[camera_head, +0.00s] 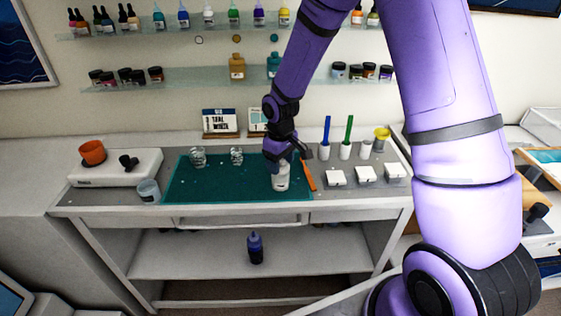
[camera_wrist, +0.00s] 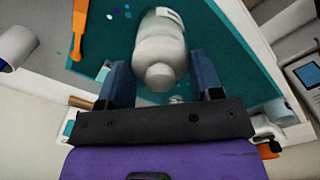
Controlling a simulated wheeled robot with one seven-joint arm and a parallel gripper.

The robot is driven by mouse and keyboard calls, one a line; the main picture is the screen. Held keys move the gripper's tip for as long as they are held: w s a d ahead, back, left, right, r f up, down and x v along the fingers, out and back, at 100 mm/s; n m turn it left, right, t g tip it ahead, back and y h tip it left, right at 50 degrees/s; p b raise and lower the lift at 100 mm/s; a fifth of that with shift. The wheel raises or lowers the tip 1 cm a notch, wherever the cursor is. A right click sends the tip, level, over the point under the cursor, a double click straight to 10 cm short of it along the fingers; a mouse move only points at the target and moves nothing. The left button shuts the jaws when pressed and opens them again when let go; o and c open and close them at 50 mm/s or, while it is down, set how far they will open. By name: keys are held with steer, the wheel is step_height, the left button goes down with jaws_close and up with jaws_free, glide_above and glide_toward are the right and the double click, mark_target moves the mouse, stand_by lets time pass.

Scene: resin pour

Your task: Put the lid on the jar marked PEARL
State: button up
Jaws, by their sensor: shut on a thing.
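My gripper (camera_head: 281,158) is over the right part of the green mat (camera_head: 215,188), shut on a pale white-grey bottle (camera_head: 281,181). In the wrist view the bottle (camera_wrist: 160,55) sits between the two dark fingers of my gripper (camera_wrist: 163,85), with its rounded narrow end toward the camera. A label shows at its far edge but is not readable. I cannot tell whether its base touches the mat. Small dark-lidded jars stand on the lower wall shelf, in a left group (camera_head: 124,77) and a right group (camera_head: 355,71). No PEARL marking is readable, and I cannot pick out a loose lid.
Two clear cups (camera_head: 197,157) stand at the mat's back. An orange stick (camera_head: 307,175) lies right of the bottle. White boxes (camera_head: 366,174) and holders with blue and green sticks (camera_head: 346,150) are at right. The mat's front left is clear.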

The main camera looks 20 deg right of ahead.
steer(key=o, duration=1.2)
steer(key=shift+c, duration=0.2)
steer(key=shift+r, duration=3.5)
jaws_close()
